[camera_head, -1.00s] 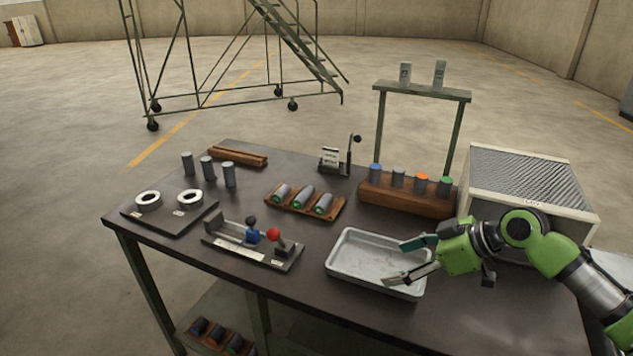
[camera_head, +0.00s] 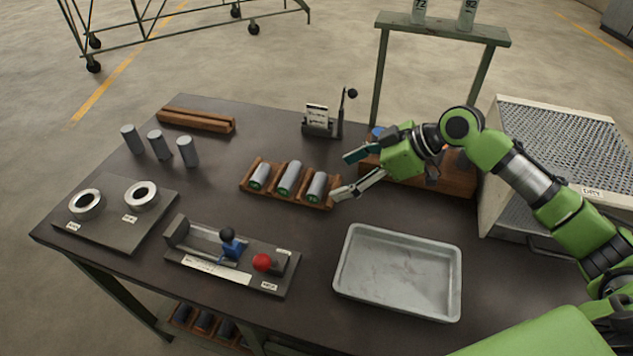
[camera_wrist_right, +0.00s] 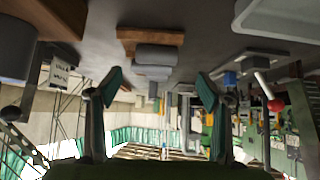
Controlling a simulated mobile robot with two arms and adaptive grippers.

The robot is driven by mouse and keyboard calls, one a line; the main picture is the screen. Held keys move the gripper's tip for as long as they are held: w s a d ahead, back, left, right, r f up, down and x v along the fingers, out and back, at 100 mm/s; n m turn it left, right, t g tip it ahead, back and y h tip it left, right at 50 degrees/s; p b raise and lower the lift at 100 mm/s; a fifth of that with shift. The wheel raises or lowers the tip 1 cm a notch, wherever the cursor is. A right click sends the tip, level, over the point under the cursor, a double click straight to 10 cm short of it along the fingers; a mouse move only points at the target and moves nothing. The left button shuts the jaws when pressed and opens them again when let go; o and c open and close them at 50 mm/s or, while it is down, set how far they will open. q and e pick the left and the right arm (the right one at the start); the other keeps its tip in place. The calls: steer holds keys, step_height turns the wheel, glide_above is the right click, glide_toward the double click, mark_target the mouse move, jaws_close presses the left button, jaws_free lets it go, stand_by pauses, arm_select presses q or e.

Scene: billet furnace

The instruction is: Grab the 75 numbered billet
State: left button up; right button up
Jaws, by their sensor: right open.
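Three grey billets with green ends lie in a wooden rack (camera_head: 247,187) mid-table: a left one (camera_head: 260,176), a middle one (camera_head: 289,178) and a right one (camera_head: 317,186). No number 75 is readable on any billet. My right gripper (camera_head: 349,173) is open and empty, just right of the rack, its fingers pointing left toward the right billet. In the right wrist view, the open fingers (camera_wrist_right: 159,85) frame a row of grey cylinders (camera_wrist_right: 158,52) ahead. Three more grey cylinders (camera_head: 159,144) stand upright at the back left. My left gripper is out of view.
A metal tray (camera_head: 350,288) sits front right, empty. A wooden block (camera_head: 455,183) with coloured-top cylinders is partly behind my right arm. A fixture with a red ball (camera_head: 262,262) stands in front. A grated box (camera_head: 550,140) is at right.

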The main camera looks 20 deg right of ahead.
mark_target(319, 182)
steer(key=x, duration=0.3)
steer(key=shift+w, duration=0.15)
steer(key=shift+w+a+f, duration=0.2)
steer(key=shift+a+f, duration=0.1)
steer(key=p+x, duration=0.1)
steer(key=x, duration=0.3)
steer(key=shift+w+a+p, duration=0.15)
steer(key=shift+w+p, duration=0.2)
steer(key=shift+w, duration=0.05)
steer(key=shift+w+a+f, duration=0.1)
steer(key=shift+a+f, duration=0.05)
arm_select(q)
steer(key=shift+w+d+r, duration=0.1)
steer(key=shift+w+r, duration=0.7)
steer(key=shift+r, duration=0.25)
arm_select(e)
steer(key=shift+c, duration=1.2)
steer(key=c, duration=1.2)
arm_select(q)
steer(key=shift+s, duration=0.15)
arm_select(e)
steer(key=c, duration=0.3)
